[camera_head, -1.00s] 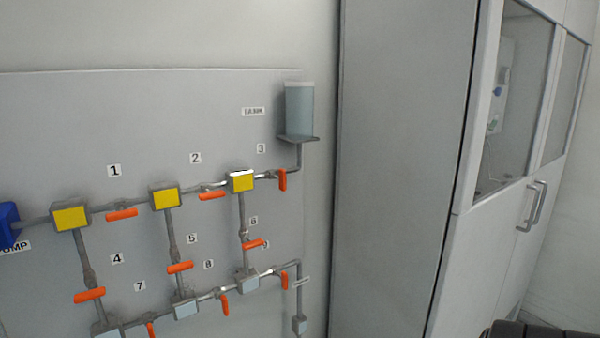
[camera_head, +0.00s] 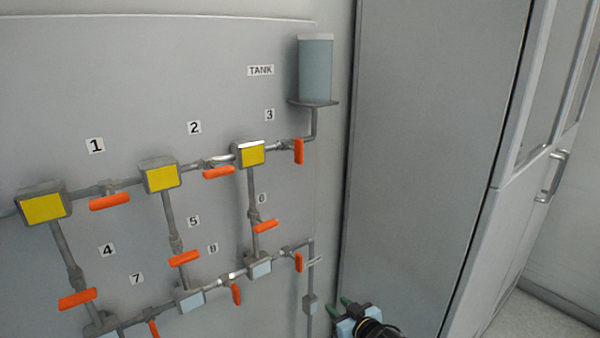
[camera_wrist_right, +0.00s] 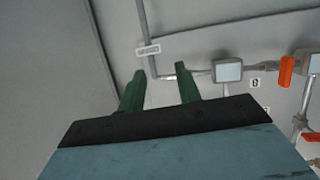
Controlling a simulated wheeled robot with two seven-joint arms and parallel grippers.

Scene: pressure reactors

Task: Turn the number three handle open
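The number three handle (camera_head: 299,151) is an orange lever on the upper pipe, below the "3" label (camera_head: 269,115) and left of the tank's down pipe. It hangs vertically, across the pipe. My right gripper (camera_head: 343,304) is at the bottom of the head view, below and to the right of the handle and well apart from it. Its two green fingers are spread, with nothing between them, as the right wrist view also shows (camera_wrist_right: 160,88). My left gripper is not in view.
A tank (camera_head: 315,68) stands on a small shelf above the handle. Other orange handles, such as number two (camera_head: 218,172) and number six (camera_head: 264,226), sit on the board's pipes. A tall grey cabinet (camera_head: 430,130) stands on the right. Space in front of the board looks clear.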

